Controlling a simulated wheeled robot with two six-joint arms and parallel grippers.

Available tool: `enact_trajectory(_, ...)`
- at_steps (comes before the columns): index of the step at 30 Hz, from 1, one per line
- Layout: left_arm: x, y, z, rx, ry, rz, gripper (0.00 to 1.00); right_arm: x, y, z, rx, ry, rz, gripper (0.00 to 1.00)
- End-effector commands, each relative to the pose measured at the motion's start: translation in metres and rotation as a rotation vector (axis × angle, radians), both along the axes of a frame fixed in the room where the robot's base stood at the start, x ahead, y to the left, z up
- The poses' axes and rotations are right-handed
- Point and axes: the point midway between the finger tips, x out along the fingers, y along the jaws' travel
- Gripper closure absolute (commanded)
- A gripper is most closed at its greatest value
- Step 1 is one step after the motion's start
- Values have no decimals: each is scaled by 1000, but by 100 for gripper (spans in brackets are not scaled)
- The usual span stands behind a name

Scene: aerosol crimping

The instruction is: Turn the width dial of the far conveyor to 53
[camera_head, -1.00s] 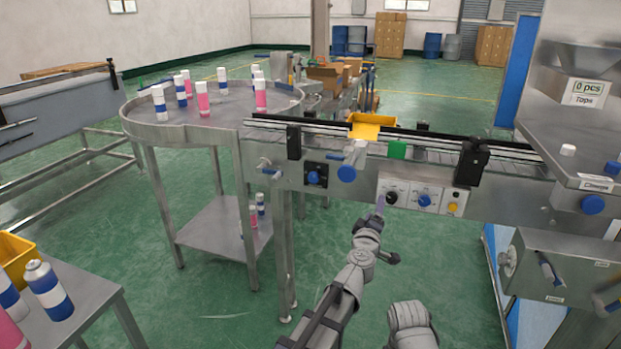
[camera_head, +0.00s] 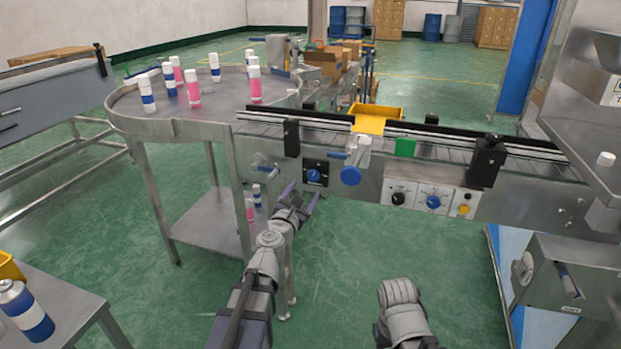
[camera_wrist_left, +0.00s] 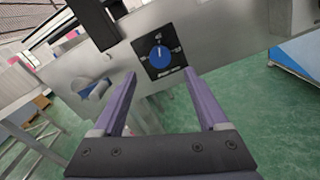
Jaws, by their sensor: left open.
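A blue dial knob (camera_head: 314,176) sits on a black square plate on the conveyor's front face. In the left wrist view, the blue knob (camera_wrist_left: 160,57) has a light pointer mark facing roughly up, and the scale numbers around it are too small to read surely. The conveyor (camera_head: 345,192) runs across the middle to the right. My left gripper (camera_head: 303,191) is open and empty, just below and in front of the dial. In the left wrist view the fingers (camera_wrist_left: 160,78) point at the plate, one to each side below the knob, apart from it.
A larger blue handwheel (camera_head: 350,176) and a panel with black, blue and yellow knobs (camera_head: 432,199) are to the dial's right. A round table (camera_head: 180,128) with several cans stands left.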

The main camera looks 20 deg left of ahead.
Motion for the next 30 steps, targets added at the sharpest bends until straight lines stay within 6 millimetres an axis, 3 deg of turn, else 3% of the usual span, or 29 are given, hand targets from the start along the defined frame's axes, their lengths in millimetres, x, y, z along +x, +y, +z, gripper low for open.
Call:
enact_trajectory(8,22,-1,0,3,0,0,24,0,0,0,0,0,0,50)
enact_trajectory(18,72,-2,0,3,0,0,24,0,0,0,0,0,0,50)
enact_trajectory(28,78,-3,0,4,0,1,24,0,0,0,0,0,0,50)
enact_trajectory(30,78,-3,0,4,0,1,29,0,0,0,0,0,0,50)
